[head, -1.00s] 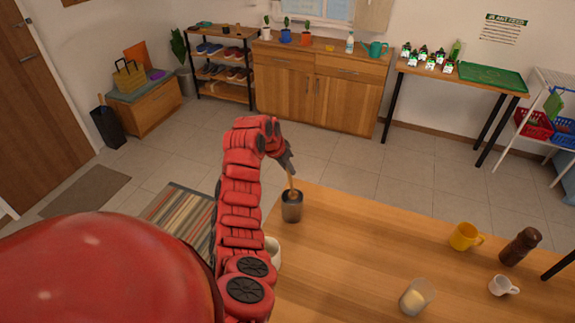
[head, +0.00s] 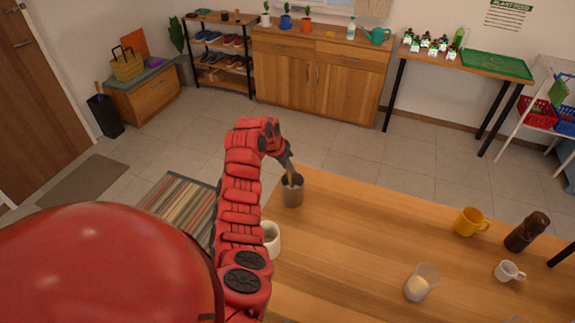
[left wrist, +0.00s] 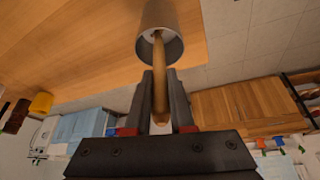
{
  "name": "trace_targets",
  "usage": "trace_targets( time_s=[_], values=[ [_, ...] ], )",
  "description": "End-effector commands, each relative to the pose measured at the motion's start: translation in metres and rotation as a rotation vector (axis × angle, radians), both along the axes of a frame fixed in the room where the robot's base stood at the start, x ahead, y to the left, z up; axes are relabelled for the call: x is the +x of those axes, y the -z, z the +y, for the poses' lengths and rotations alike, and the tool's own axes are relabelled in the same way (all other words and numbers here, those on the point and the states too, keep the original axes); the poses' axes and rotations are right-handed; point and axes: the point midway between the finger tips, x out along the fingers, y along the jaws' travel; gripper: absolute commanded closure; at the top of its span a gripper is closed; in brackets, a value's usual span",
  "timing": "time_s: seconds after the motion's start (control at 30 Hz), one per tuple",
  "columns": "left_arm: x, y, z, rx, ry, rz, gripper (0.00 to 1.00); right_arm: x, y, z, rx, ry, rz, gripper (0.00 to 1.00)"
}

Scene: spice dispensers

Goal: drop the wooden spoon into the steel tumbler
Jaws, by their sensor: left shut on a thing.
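The steel tumbler (head: 293,195) stands upright near the far left corner of the wooden table. My left gripper (head: 289,172) is just above its mouth, shut on the wooden spoon. In the left wrist view the spoon (left wrist: 160,72) is between the two fingers (left wrist: 160,100), and its far end reaches into the open mouth of the tumbler (left wrist: 172,18). In the head view the spoon is mostly hidden by the gripper and the tumbler rim. I cannot tell whether it touches the tumbler's bottom. My right gripper is not in view.
A white mug (head: 271,240) stands close beside my left arm. A yellow mug (head: 467,222), a brown mill (head: 526,232), a small white cup (head: 508,271) and a glass (head: 421,283) stand on the right of the table (head: 350,235). The table's middle is clear.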

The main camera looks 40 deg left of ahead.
Motion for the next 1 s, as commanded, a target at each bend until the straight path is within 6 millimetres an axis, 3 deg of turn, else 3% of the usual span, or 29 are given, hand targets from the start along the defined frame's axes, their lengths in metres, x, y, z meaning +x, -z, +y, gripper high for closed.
trace_targets(
  time_s=[0.17, 0.2, 0.4, 0.77, 1.0],
  values=[
    [0.000, 0.000, 0.000, 0.000, 0.000, 0.000, 1.00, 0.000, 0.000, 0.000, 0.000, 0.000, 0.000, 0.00],
    [0.000, 0.000, 0.000, 0.000, 0.000, 0.000, 0.77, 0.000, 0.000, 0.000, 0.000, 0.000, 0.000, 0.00],
    [0.000, 0.000, 0.000, 0.000, 0.000, 0.000, 0.44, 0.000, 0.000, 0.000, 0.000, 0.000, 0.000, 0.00],
    [0.000, -0.003, 0.000, 0.000, 0.001, 0.000, 0.44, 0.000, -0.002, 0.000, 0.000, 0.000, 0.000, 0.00],
    [0.001, -0.029, 0.000, 0.001, 0.002, -0.001, 0.44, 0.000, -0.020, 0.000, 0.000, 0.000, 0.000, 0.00]
  ],
)
